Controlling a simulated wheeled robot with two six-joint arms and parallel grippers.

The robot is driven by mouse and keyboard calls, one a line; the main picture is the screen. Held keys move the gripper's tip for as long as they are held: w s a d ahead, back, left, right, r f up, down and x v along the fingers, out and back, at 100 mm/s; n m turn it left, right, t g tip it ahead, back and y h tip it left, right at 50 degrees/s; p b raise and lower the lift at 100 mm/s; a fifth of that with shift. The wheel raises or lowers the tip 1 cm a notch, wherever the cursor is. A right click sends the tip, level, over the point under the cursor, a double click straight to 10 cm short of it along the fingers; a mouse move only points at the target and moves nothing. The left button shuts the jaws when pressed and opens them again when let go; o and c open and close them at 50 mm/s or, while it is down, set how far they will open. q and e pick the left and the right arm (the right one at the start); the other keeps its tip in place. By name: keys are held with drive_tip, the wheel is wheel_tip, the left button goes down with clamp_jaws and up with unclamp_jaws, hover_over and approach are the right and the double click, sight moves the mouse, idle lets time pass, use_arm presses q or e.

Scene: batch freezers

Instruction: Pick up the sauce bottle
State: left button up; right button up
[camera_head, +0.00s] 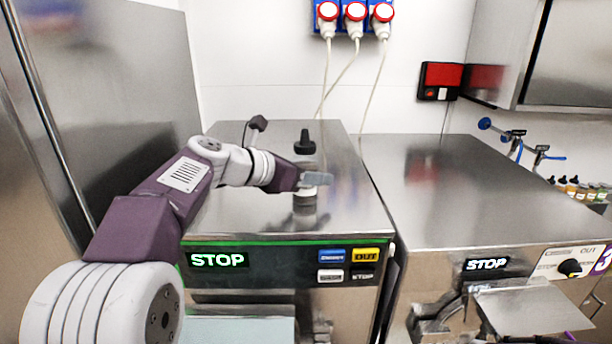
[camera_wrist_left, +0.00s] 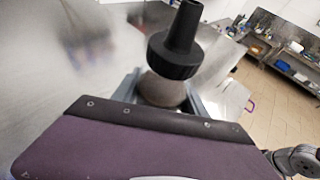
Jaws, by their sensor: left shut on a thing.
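The sauce bottle (camera_head: 305,147) has a black nozzle cap and a pale body. It stands upright on the steel top of the left batch freezer (camera_head: 245,212). My left gripper (camera_head: 316,180) reaches it from the left and is shut around its body, below the cap. In the left wrist view the black cap (camera_wrist_left: 178,52) rises between the fingers of my left gripper (camera_wrist_left: 163,92), and the purple gripper housing hides the lower body. I cannot tell whether the bottle's base touches the steel. My right gripper is in neither view.
A second freezer (camera_head: 450,190) stands close on the right with a clear top. A tall steel cabinet (camera_head: 120,90) is at the left. Cables hang from red-and-white plugs (camera_head: 355,12) on the back wall. Several small bottles (camera_head: 580,188) stand at the far right.

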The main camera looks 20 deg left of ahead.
sight(312, 153)
use_arm(q)
drive_tip(key=shift+r, duration=0.6)
wheel_tip(312, 153, up, 3)
drive_tip(key=shift+w+r+p, duration=0.1)
drive_tip(key=shift+r+p, duration=0.1)
drive_tip(key=shift+p, duration=0.1)
drive_tip(key=s+d+r+b, duration=0.1)
drive_tip(key=s+d+r, duration=0.5)
drive_tip(key=s, duration=0.4)
drive_tip(key=shift+r+b, duration=0.2)
drive_tip(key=shift+b, duration=0.15)
